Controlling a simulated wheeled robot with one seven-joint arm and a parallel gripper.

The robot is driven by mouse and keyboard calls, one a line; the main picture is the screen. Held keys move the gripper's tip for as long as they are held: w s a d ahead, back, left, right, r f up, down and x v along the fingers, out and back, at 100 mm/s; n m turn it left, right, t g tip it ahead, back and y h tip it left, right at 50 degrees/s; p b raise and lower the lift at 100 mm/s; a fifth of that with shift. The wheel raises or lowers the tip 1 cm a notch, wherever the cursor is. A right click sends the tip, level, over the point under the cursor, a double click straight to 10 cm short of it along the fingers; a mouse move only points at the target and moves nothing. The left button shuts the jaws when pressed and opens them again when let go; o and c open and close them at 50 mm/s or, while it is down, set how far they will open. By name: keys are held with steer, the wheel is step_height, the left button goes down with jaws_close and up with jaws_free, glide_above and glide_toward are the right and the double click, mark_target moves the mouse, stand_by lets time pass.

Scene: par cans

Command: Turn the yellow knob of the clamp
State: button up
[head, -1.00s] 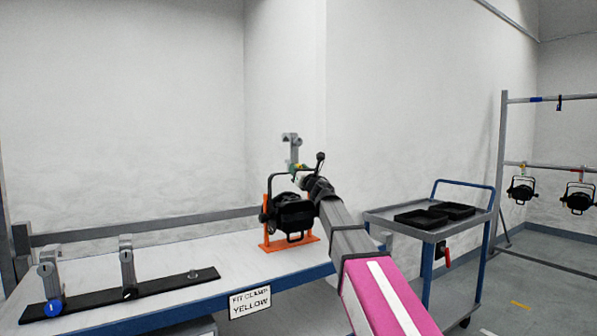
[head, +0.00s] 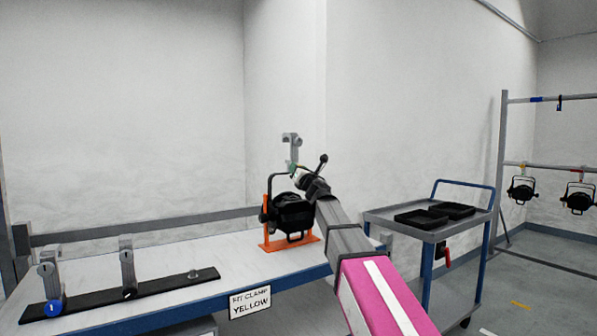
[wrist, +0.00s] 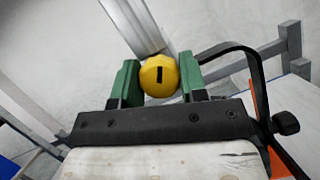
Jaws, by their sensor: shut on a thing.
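The yellow knob (wrist: 158,76) sits between the green fingers of my gripper (wrist: 158,84) in the wrist view, with a dark slot mark standing nearly upright on its face. The fingers are shut on it from both sides. The grey clamp (head: 291,145) stands above the black par can (head: 290,212) in the head view; its metal body (wrist: 135,25) also shows behind the knob in the wrist view. The lamp's black yoke (wrist: 245,55) curves past the right finger. The can sits in an orange stand (head: 267,242) on the table. My arm hides the knob in the head view.
A black rail (head: 160,287) at the left holds two more clamps, one with a blue knob (head: 53,307). A cart (head: 400,222) with black trays stands right. Lamps hang on a rack (head: 545,166) beyond.

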steer(key=o, duration=0.9)
steer(key=v, duration=1.1)
steer(key=shift+w, duration=0.1)
